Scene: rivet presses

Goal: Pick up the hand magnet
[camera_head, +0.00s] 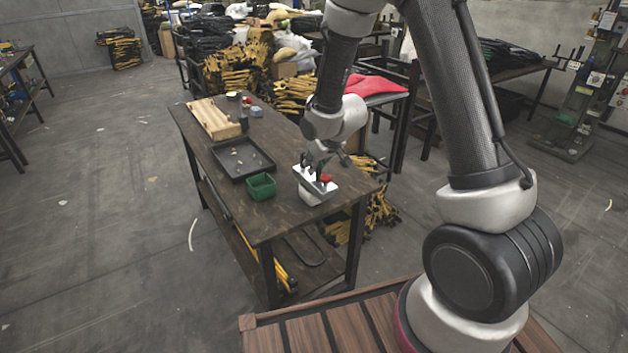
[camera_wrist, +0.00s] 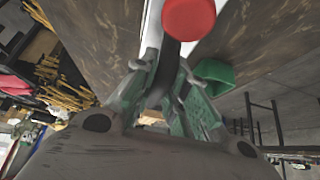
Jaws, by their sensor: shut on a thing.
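The hand magnet (camera_head: 310,198) is a pale block with a red knob and a dark handle, at the near right end of the dark work table (camera_head: 215,160). My gripper (camera_head: 316,168) is above it, with its fingers down around the handle. In the wrist view, my gripper (camera_wrist: 163,82) is shut on the dark handle of the hand magnet. The red knob (camera_wrist: 188,18) shows beyond the fingertips. The fingers hide part of the handle. I cannot tell whether the magnet touches the table.
A green bin (camera_head: 261,187) stands close left of the magnet; it also shows in the wrist view (camera_wrist: 214,72). A black tray (camera_head: 236,174) with small parts, a wooden box (camera_head: 213,118) and small items lie farther back. The table's right edge is near.

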